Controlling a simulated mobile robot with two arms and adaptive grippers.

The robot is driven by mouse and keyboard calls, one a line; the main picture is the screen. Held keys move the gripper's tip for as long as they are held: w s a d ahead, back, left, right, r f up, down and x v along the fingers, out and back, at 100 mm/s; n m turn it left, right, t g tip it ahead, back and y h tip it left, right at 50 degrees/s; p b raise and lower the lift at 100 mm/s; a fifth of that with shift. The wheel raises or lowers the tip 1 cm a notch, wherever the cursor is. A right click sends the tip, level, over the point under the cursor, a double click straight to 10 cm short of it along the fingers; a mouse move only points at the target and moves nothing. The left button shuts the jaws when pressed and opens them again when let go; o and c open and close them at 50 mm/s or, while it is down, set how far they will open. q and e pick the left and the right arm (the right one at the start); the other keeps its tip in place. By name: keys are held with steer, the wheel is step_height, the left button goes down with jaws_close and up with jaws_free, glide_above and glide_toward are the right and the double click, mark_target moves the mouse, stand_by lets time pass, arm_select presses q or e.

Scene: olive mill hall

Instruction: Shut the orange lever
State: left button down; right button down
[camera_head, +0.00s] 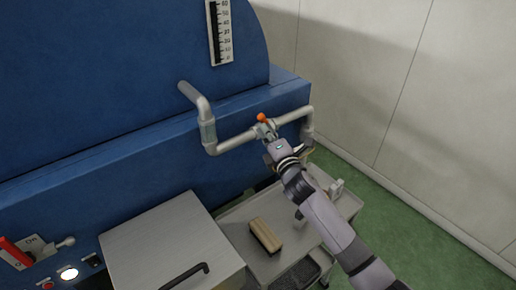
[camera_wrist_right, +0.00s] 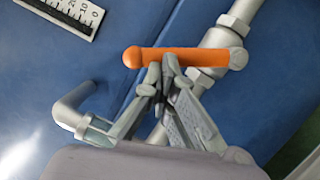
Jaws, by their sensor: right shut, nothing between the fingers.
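The orange lever (camera_wrist_right: 185,57) is a short bar with a rounded end, fixed to a valve (camera_wrist_right: 222,45) on a grey metal pipe (camera_head: 238,141). In the right wrist view it lies at an angle across the pipe's line. In the head view only a small orange part of the lever (camera_head: 261,117) shows above my gripper. My right gripper (camera_wrist_right: 163,66) has its fingers shut with nothing between them. The fingertips are at the lever's lower edge near its middle; I cannot tell whether they touch it. The gripper also shows at the pipe in the head view (camera_head: 265,130). My left gripper is not in view.
The pipe runs along a blue machine (camera_head: 110,75) with a scale (camera_head: 219,35). Below stand a grey cabinet (camera_head: 165,240) with a black handle and a trolley (camera_head: 238,215) carrying a brush-like block (camera_head: 266,236). Green floor (camera_head: 400,225) is clear at the right, before a pale wall.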

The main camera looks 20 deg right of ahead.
steer(key=shift+w+d+r+m+p, duration=0.1)
steer(key=shift+d+r+m+p, duration=0.2)
steer(key=shift+m+p, duration=0.15)
stand_by(0.5)
steer(key=shift+w+d+r, duration=0.1)
steer(key=shift+d+r, duration=0.1)
steer(key=shift+d, duration=0.05)
stand_by(1.3)
